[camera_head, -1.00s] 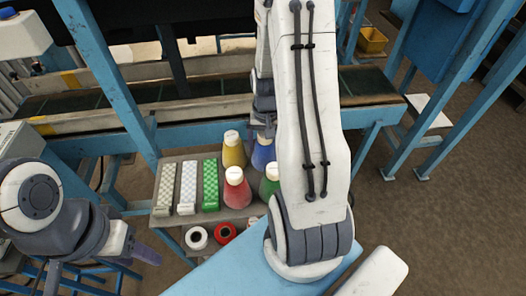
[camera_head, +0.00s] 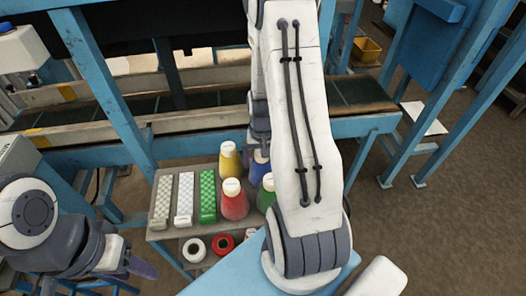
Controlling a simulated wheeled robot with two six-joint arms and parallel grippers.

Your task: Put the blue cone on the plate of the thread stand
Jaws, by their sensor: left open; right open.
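The blue cone (camera_head: 259,168) stands on the grey shelf among the other cones, behind the green one; my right arm hides part of it. My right gripper (camera_head: 261,146) is at the cone's top, mostly hidden behind my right arm; I cannot tell if it touches the cone. It is open. My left gripper (camera_head: 142,268) is open and empty at the lower left, well away from the cones. I cannot make out the thread stand or its plate in this view.
A yellow cone (camera_head: 230,161), a red cone (camera_head: 234,203) and a green cone (camera_head: 266,194) crowd the blue one. Patterned boxes (camera_head: 207,197) stand to their left on the shelf (camera_head: 160,234). Spools (camera_head: 195,250) lie on a lower level. A blue-framed conveyor (camera_head: 190,121) runs behind.

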